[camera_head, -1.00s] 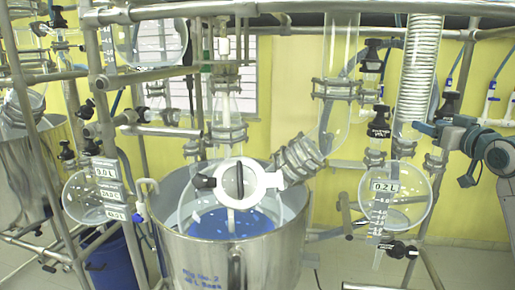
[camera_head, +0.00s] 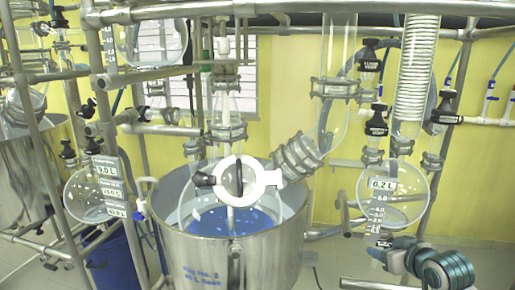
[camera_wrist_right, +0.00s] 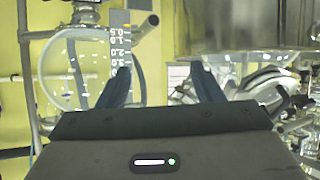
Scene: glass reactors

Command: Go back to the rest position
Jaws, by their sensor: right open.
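My right gripper (camera_head: 378,254) is low at the right of the head view, just below the round 0.2 L glass vessel (camera_head: 408,205). It is open and empty; in the right wrist view its two blue fingers (camera_wrist_right: 163,82) stand apart with nothing between them. A round glass vessel with a scale (camera_wrist_right: 75,70) shows to the left behind the fingers. I cannot tell whether the arm touches the frame. My left gripper is not in view.
A steel vessel (camera_head: 235,262) with blue contents stands in the centre. Metal frame pipes (camera_head: 290,8) and a coiled glass condenser (camera_head: 415,70) surround it. A blue drum (camera_head: 112,262) stands at the lower left. Bare floor (camera_head: 485,258) shows at the lower right.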

